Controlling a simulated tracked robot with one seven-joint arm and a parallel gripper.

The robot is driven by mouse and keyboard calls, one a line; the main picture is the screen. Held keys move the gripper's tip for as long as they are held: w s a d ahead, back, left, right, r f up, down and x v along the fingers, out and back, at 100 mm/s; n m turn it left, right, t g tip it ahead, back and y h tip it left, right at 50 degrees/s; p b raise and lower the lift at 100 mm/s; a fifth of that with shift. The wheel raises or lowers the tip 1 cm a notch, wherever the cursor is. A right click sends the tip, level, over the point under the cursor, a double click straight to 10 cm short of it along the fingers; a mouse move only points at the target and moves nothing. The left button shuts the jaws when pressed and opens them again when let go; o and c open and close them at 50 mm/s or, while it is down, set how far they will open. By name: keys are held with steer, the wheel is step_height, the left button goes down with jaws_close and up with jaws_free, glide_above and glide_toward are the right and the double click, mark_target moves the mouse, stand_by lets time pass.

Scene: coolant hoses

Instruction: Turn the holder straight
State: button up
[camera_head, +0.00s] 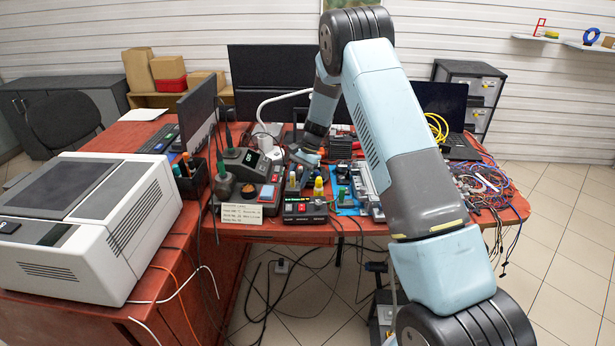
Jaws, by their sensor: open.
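My arm reaches over the red desk from the right. My gripper (306,156) is small in the view, low over the middle of the desk among the equipment. It is open, and I see nothing held in it. Its fingertips are hard to make out against the clutter. A dark pen holder (191,187) with several coloured tools stands at the left of the desk, well apart from my gripper. I cannot tell for certain whether it is the task's holder, or which way it is turned. Coolant hoses are not clearly identifiable.
A large white machine (92,222) fills the left front. A meter (304,208), a paper label (235,216) and small bottles crowd the desk's front. Monitors stand behind. Tangled cables (482,178) lie at the right, beside a laptop (458,147). Little desk is free.

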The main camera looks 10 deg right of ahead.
steer(key=shift+w+a+m, duration=0.25)
steer(key=shift+m, duration=0.15)
steer(key=v, duration=1.3)
steer(key=n+t+h, duration=0.2)
steer(key=n+h, duration=0.2)
steer(key=n, duration=0.1)
glide_above(342, 188)
steer(key=shift+w+f, duration=0.2)
steer(key=shift+f, duration=1)
steer(key=shift+s+d+f+n, duration=0.1)
steer(key=shift+s+f+n, duration=0.1)
steer(key=shift+s+n, duration=0.15)
step_height(342, 188, down, 8)
steer(key=shift+w+f, duration=0.1)
steer(key=shift+f, duration=0.15)
steer(key=shift+w+r, duration=0.1)
steer(key=shift+r, duration=0.05)
step_height(342, 188, up, 7)
steer(key=s+d+r, duration=0.4)
steer(key=s+r, duration=0.3)
steer(key=shift+s+r, duration=0.3)
steer(key=shift+r, duration=0.1)
